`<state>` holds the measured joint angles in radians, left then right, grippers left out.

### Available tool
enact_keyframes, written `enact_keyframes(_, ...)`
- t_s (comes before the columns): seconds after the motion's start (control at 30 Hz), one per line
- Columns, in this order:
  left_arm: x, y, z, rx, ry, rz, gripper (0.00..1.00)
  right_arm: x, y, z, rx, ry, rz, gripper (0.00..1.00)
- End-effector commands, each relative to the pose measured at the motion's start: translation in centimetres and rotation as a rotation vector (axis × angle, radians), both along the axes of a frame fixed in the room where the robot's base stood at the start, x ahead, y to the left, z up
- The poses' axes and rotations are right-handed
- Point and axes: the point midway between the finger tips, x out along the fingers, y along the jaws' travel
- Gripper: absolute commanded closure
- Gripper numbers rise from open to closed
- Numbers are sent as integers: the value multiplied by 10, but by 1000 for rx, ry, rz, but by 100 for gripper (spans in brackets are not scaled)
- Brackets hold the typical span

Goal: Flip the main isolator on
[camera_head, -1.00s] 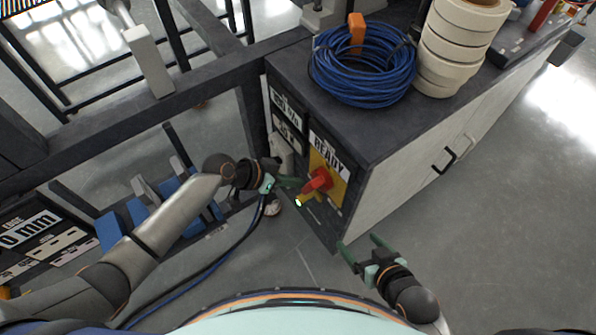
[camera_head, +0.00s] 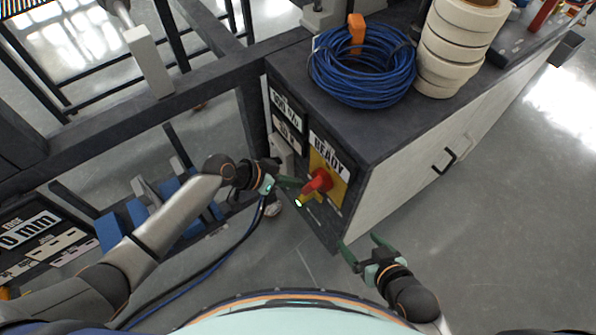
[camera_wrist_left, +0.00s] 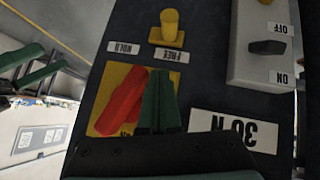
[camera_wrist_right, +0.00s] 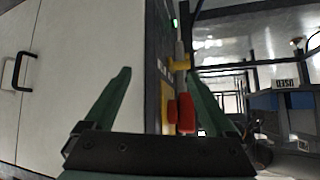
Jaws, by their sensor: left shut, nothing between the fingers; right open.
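A red rotary handle on a yellow plate, which looks like the main isolator (camera_head: 320,179), is on the dark panel of the cabinet, below a READY display. In the left wrist view the red handle (camera_wrist_left: 122,101) lies slanted across its plate. My left gripper (camera_head: 294,183) is shut and empty. Its green fingers (camera_wrist_left: 158,100) are right beside the handle; I cannot tell whether they touch it. They hide part of the plate and its lettering. My right gripper (camera_head: 358,243) is open and empty, low in front of the cabinet corner; its fingers also show in the right wrist view (camera_wrist_right: 160,85).
A yellow knob (camera_wrist_left: 170,28) with HOLD and FREE labels and a grey box (camera_wrist_left: 262,60) with a black switch marked ON and OFF share the panel. Blue cable (camera_head: 362,64) and tape rolls (camera_head: 455,45) lie on the cabinet top. Floor to the right is clear.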

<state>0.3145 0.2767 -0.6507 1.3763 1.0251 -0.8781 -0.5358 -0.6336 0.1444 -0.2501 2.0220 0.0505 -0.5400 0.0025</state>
Motion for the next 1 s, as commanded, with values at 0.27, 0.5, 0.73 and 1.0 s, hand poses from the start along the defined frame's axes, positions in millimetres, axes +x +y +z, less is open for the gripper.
enact_keyframes(0.27,0,0,0,-1,-1,0,100,0,0,0,0,0,0,11)
enact_keyframes(0.5,0,0,1,-1,-1,0,100,0,0,1,1,-1,1,11)
enact_keyframes(0.73,1,0,24,-1,-4,-1,100,0,1,9,1,-2,1,11)
enact_keyframes(1.0,-28,0,67,1,-2,-2,100,1,1,24,3,-6,-2,11)
